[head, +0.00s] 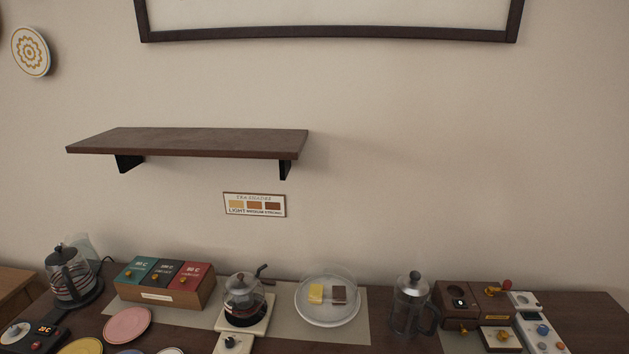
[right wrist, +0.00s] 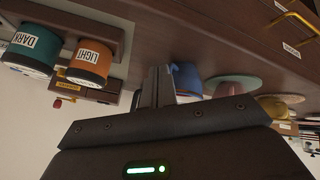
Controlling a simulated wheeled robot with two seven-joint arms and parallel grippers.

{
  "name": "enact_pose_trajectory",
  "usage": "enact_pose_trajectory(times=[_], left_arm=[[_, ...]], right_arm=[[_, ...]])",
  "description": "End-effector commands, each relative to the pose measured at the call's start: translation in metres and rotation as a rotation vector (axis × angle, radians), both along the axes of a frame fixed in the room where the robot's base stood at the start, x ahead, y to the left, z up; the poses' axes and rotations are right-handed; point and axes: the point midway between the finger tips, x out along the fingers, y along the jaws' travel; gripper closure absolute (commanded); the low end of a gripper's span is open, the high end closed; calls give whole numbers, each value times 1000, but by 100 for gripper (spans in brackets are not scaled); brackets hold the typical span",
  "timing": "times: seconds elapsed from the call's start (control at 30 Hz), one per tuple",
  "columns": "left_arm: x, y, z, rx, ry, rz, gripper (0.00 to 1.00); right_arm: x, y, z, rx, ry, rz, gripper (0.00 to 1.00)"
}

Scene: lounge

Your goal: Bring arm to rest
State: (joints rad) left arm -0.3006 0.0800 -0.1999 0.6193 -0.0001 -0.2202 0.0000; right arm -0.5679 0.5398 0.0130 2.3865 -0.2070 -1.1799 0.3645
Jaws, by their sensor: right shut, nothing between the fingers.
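My right gripper (right wrist: 158,86) shows in the right wrist view. Its fingers are together with nothing between them. They point toward a dark wooden surface (right wrist: 215,45), and the view is tilted. A teal canister labelled DARK (right wrist: 30,50) and an orange canister labelled LIGHT (right wrist: 89,63) are left of the fingers. A blue cup (right wrist: 186,78) appears just right of the fingertips; I cannot tell whether they touch. Neither of my arms shows in the head view, and my left gripper is in no view.
In the head view, a counter (head: 590,320) holds a kettle (head: 70,278), a three-coloured box (head: 165,281), a glass teapot (head: 244,297), a domed plate (head: 328,310) and a French press (head: 411,305). A bare shelf (head: 190,141) juts from the wall above.

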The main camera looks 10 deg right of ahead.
Motion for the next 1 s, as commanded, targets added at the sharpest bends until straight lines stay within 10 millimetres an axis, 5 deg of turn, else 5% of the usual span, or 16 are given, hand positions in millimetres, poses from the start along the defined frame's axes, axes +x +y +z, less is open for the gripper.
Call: enact_pose_trajectory(times=[0.47, 0.77, 1.0], left_arm=[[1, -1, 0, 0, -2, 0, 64], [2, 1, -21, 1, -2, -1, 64], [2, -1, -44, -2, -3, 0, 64]], right_arm=[[-78, 123, -19, 222, 335, -74, 100], [-60, 121, -138, 202, 373, -73, 100], [-71, 121, -269, 197, 420, -69, 100]])
